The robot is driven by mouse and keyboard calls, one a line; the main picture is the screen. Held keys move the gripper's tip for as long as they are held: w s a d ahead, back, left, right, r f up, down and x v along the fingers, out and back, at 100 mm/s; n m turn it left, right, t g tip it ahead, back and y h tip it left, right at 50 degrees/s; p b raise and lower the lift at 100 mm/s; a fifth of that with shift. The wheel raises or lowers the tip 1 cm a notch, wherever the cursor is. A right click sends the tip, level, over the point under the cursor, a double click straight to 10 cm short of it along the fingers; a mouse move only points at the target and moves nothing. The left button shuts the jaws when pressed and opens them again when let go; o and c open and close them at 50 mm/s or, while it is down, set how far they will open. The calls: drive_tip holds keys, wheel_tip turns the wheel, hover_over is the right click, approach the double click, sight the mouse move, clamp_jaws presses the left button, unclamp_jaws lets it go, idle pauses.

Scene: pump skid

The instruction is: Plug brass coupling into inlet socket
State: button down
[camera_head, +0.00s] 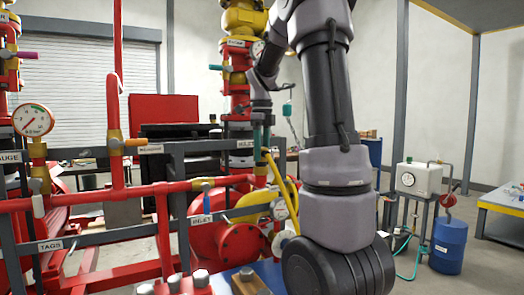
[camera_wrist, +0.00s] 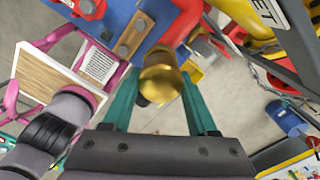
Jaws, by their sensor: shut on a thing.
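My gripper (camera_wrist: 158,92) has two teal fingers and is shut on the brass coupling (camera_wrist: 160,84), whose round gold end shows between the fingertips in the wrist view. A label ending in "ET" (camera_wrist: 268,12) shows at the upper right of the wrist view. Beyond the coupling lies a red cylindrical part (camera_wrist: 188,18). I cannot tell whether the coupling touches it. The inlet socket cannot be clearly identified.
Red pipes (camera_head: 115,135) and grey rails (camera_head: 90,238) crowd the left. A yellow bar (camera_head: 280,178) slants close below my gripper. A blue plate (camera_wrist: 112,18) carries a bolted brown block (camera_wrist: 134,36).

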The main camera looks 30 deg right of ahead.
drive_tip(key=shift+f, duration=0.8)
drive_tip(key=shift+c, duration=0.5)
unclamp_jaws()
wheel_tip(320, 180, up, 11)
drive_tip(key=shift+f, duration=0.1)
drive_tip(key=shift+s, duration=0.1)
drive_tip(key=s+a+f+n+t+y, duration=0.1)
drive_tip(key=s+a+f+n+t, duration=0.2)
drive_tip(key=s+a+n, duration=0.4)
drive_tip(key=s+a+f+n+t+y, duration=0.1)
drive_tip(key=s+a+f+n+t, duration=0.3)
drive_tip(key=s+n, duration=0.8)
drive_tip(key=a+n, duration=0.2)
drive_tip(key=n, duration=0.3)
drive_tip(key=shift+a+f+n, duration=0.25)
drive_tip(key=shift+a+n, duration=0.1)
drive_tip(key=shift+n, duration=0.05)
